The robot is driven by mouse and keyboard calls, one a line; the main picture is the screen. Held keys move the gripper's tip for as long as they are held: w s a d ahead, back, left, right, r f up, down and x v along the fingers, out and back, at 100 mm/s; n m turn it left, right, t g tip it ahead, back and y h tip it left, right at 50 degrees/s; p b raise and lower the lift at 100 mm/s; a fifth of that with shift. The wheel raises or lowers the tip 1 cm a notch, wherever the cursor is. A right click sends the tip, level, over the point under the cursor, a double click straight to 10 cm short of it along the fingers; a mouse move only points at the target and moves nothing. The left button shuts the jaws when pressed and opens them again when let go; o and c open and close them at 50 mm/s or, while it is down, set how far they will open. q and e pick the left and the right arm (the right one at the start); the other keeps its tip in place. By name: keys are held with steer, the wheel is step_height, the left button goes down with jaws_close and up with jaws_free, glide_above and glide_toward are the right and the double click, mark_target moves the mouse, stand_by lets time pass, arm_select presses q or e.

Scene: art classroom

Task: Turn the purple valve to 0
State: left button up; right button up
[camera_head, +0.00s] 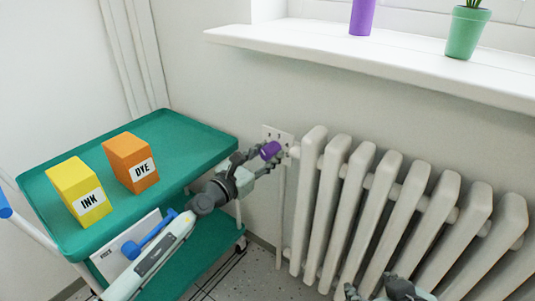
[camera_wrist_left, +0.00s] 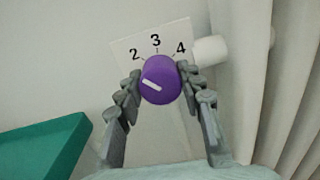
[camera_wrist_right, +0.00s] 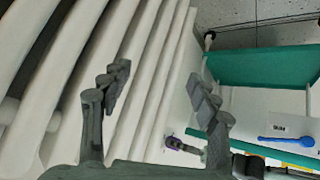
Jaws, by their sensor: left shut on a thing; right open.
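The purple valve (camera_head: 270,151) is a round knob at the left end of the radiator, in front of a white dial plate (camera_head: 268,131). In the left wrist view the knob (camera_wrist_left: 161,80) has a white bar mark whose outer end points left, below the 2. The plate (camera_wrist_left: 125,48) shows 2, 3 and 4 along its top; other numbers are hidden or not visible. My left gripper (camera_head: 256,158) is shut on the knob, one finger on each side. My right gripper (camera_wrist_right: 158,80) is open and empty, low in front of the radiator.
The white radiator (camera_head: 365,200) fills the right side, under a windowsill (camera_head: 400,70) with a purple cylinder (camera_head: 362,17) and a green pot (camera_head: 466,33). A green cart (camera_head: 200,140) with a yellow INK box (camera_head: 80,192) and an orange DYE box (camera_head: 130,163) stands at left.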

arm_select(q)
steer(key=n+p, duration=0.2)
steer(key=n, duration=0.4)
arm_select(e)
steer(key=s+d+f+m+g+h, duration=0.1)
steer(key=s+d+f+g+h, duration=0.15)
steer(key=s+d+g, duration=0.4)
arm_select(q)
steer(key=n+p, duration=0.1)
steer(key=n, duration=0.2)
steer(key=shift+n+p, duration=0.4)
steer(key=shift+n, duration=0.5)
steer(key=n+p, duration=0.2)
steer(key=n, duration=0.4)
steer(key=shift+p, duration=0.3)
steer(key=shift+n+p, duration=0.65)
steer(key=shift+n, duration=1.15)
arm_select(e)
step_height(320, 180, down, 14)
steer(key=shift+s+d+r+y, duration=0.15)
steer(key=shift+s+d+y, duration=0.05)
steer(key=shift+s+y, duration=0.2)
steer(key=shift+t, duration=0.25)
arm_select(q)
steer(key=o, duration=1.2)
steer(key=shift+c, duration=0.2)
arm_select(e)
steer(key=shift+w, duration=0.1)
arm_select(q)
steer(key=shift+s, duration=0.15)
